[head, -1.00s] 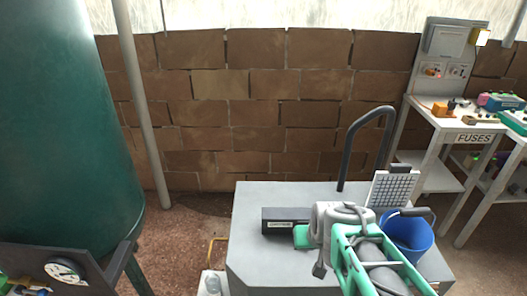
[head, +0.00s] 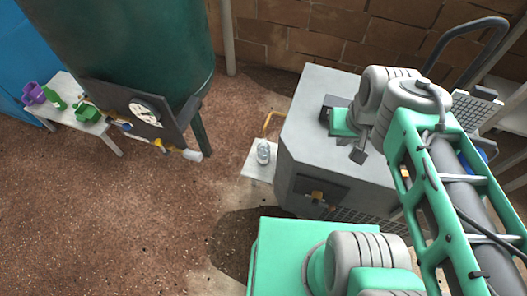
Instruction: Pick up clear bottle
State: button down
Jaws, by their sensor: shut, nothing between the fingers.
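A small clear bottle (head: 263,152) stands on a low pale slab (head: 256,171) to the left of the grey cabinet. My gripper (head: 359,154) is at the end of my folded green and grey arm, to the right of the bottle and well apart from it, in front of the cabinet's top. It looks small and dark here. Its fingers are shut with nothing in them. The bottle is in plain view and nothing covers it.
A white table (head: 85,117) holds purple and green items. Brown floor (head: 150,215) in front is clear.

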aim_at(264, 149)
jog(key=u, duration=0.65)
jog(key=k, duration=1.25)
jog(key=z, duration=0.65)
